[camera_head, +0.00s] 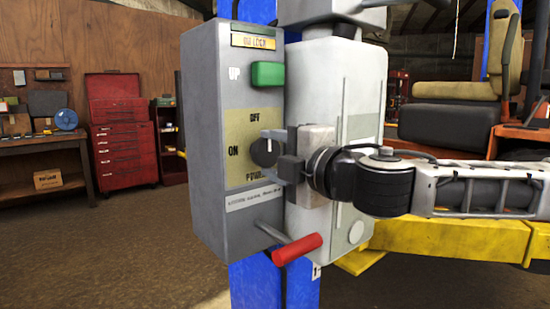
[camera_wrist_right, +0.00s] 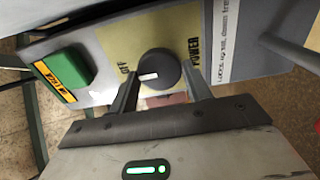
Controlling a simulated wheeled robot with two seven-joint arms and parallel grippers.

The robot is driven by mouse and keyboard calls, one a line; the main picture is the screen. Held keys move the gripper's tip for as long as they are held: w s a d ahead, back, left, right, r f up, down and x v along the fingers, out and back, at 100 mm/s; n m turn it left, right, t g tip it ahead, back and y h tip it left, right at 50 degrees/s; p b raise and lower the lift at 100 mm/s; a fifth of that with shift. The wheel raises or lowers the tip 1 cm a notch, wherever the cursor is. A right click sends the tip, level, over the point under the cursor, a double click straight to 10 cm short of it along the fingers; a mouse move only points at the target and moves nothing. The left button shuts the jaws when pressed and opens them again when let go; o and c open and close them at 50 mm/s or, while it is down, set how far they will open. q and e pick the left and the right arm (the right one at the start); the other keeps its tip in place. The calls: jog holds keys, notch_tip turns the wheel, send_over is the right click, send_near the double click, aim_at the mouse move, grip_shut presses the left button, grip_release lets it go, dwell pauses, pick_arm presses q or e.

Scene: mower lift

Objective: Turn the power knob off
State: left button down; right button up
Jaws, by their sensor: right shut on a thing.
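The power knob (camera_head: 264,152) is a round dark knob on the yellow plate of a grey control box (camera_head: 213,140). OFF is printed above it, ON to its left and POWER below. In the right wrist view the knob (camera_wrist_right: 159,70) has a white mark that points left, toward the OFF label. My right gripper (camera_head: 277,150) reaches in from the right. Its two fingers (camera_wrist_right: 160,88) lie on either side of the knob and are shut on it. The gripper hides part of the knob and plate in the head view. My left gripper is not in view.
A green button (camera_head: 267,74) marked UP sits above the knob. A lever with a red handle (camera_head: 297,249) sticks out below my right gripper. The box hangs on a blue post (camera_head: 260,285). A red tool chest (camera_head: 121,135) stands far back left. The floor at left is clear.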

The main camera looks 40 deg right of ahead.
dwell(0.5)
jog(key=o, duration=1)
jog(key=shift+c, duration=0.2)
